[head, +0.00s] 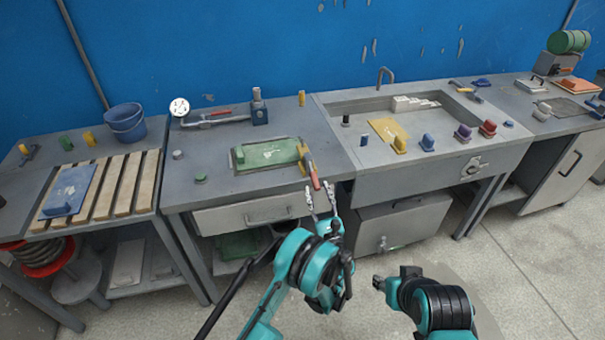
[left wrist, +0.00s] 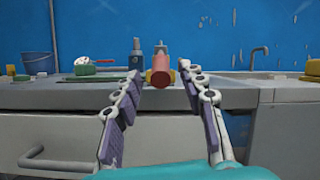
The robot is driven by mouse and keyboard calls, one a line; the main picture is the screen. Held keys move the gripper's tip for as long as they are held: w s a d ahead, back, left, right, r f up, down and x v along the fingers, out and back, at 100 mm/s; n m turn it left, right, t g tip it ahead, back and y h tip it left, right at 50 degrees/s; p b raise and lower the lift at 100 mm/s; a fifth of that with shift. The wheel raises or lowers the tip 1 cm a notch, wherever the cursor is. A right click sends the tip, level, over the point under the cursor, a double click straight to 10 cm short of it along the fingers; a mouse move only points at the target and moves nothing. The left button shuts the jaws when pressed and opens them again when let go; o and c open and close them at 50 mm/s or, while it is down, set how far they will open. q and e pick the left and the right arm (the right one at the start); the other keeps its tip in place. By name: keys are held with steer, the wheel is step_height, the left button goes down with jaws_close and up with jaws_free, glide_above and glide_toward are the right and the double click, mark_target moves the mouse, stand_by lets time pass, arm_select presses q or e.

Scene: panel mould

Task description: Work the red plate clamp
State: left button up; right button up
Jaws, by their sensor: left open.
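The red plate clamp (head: 313,174) stands at the front right edge of the middle bench, beside a green plate (head: 262,154). Its red handle points toward the front edge. In the left wrist view the round red handle end (left wrist: 159,62) shows nearly end-on, with yellow parts at its sides. My left gripper (head: 320,187) is open just in front of the bench edge. In the left wrist view its fingers (left wrist: 160,74) stand left and right of the handle, which appears beyond the tips. Contact does not show. My right gripper (head: 391,279) is low at the right, its fingers unclear.
A drawer (head: 242,213) lies below the bench edge. A sink bench (head: 350,140) adjoins on the right, with a yellow plate (head: 388,130). A blue plate (head: 70,190) lies on slats at the left. A pipe with a red handle (head: 220,112) stands behind the green plate.

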mark_target(313, 176)
arm_select(q)
steer(key=b+x, duration=0.2)
steer(key=x, duration=0.4)
steer(key=shift+w+a, duration=0.1)
steer(key=shift+w, duration=0.2)
steer(key=shift+w+a+r, duration=0.15)
steer(key=shift+w+r, duration=0.1)
steer(key=shift+w, duration=0.2)
steer(key=shift+c, duration=0.4)
jaws_close()
